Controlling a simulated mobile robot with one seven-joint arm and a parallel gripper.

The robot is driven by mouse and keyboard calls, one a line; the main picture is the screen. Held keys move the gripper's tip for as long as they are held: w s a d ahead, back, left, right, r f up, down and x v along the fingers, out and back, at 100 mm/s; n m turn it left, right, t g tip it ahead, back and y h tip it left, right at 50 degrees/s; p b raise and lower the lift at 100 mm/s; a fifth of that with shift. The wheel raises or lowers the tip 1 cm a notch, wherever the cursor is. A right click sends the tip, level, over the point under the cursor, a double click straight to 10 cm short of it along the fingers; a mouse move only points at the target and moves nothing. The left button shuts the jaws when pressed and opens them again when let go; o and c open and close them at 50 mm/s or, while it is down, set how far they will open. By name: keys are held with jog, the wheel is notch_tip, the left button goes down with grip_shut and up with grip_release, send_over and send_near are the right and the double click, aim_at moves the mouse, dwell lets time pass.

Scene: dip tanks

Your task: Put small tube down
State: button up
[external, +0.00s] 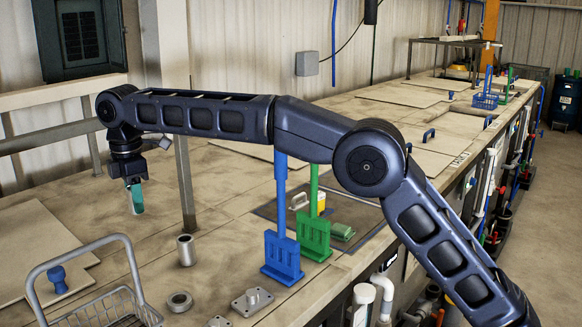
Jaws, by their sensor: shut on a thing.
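A small teal tube (136,203) hangs upright from my gripper (134,183) at the left of the external view. My gripper points down and is shut on the tube's upper part, which the fingers partly hide. The tube is over the pale bench top (215,200). I cannot tell whether its lower end touches the bench or is a little above it.
A grey metal cylinder (185,250) and a metal ring (179,301) stand nearer. A wire basket (100,311) and blue knob (58,279) are front left. Blue (282,255) and green (314,237) upright paddles stand right. A post (184,180) rises close to the tube.

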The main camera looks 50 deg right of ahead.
jog(key=w+d+m, duration=0.3)
jog(key=d+m, duration=0.6)
jog(key=d, duration=2.9)
jog(key=s+d+m, duration=0.3)
jog(key=s+d, duration=0.2)
jog(key=d, duration=0.7)
jog(key=s+d+m, duration=0.3)
jog(key=s+d, duration=0.2)
jog(key=d, duration=0.6)
jog(key=s+d+m, duration=0.3)
jog(key=s+d, duration=0.3)
jog(key=d, duration=0.6)
jog(key=f, duration=1.9)
jog(key=shift+w+d+f, duration=0.1)
jog(key=shift+w+f, duration=0.1)
jog(key=shift+f, duration=0.2)
jog(key=shift+f, duration=0.15)
jog(key=o, duration=1)
